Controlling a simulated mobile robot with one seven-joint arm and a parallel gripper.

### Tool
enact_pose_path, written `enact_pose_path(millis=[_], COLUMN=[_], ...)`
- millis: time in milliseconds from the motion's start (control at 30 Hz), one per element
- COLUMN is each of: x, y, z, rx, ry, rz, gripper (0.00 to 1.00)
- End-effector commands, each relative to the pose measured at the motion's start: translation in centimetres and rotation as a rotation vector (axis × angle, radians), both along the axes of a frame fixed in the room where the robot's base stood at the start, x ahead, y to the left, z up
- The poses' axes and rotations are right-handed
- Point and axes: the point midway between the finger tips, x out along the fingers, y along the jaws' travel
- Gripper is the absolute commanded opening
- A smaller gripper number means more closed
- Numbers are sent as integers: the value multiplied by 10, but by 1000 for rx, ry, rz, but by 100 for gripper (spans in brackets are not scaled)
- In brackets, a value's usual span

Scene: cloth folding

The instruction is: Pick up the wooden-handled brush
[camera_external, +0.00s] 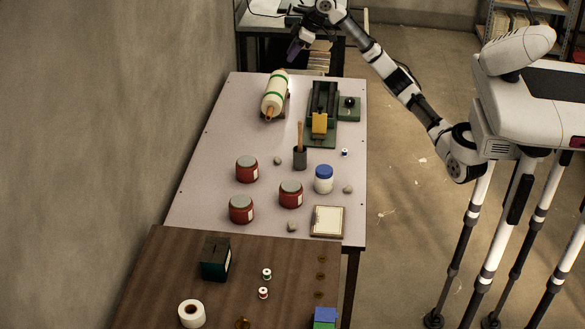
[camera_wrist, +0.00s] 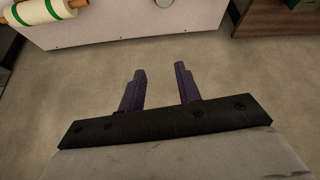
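My gripper (camera_external: 293,50) is high at the far end of the light table, well away from the handle. In the wrist view my gripper's purple fingers (camera_wrist: 159,82) are apart with only bare floor between them. The brush is not seen in the wrist view.
On the light table (camera_external: 225,130), a green-striped white roll (camera_external: 275,94) and a green machine (camera_external: 322,100) stand behind the cup. Red jars (camera_external: 247,170) and a blue-lidded jar (camera_external: 324,179) stand in front. A brown table (camera_external: 165,265) is nearer.

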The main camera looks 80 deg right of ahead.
Motion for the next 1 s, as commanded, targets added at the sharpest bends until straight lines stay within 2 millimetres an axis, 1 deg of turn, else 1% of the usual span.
enact_pose_path(millis=[33, 100, 233, 300, 567, 667, 767, 867, 900, 1000], x=[-15, -34, -72, -67, -66, -66, -66, -66, -66, -66], y=[-17, -35, -65, -60, -60, -60, -59, -59, -59, -59], z=[7, 12, 23, 5, -37, -59, -86, -121, -135, -168], rx=[8, 23, 55, 55, 55, 55, 58, 59, 60, 59], ry=[26, 64, 130, 131, 127, 128, 127, 127, 127, 126], rz=[-32, -67, -129, -114, -114, -113, -114, -114, -114, -114], gripper=[33, 33, 33, 33, 33, 33, 33, 33, 33, 33])
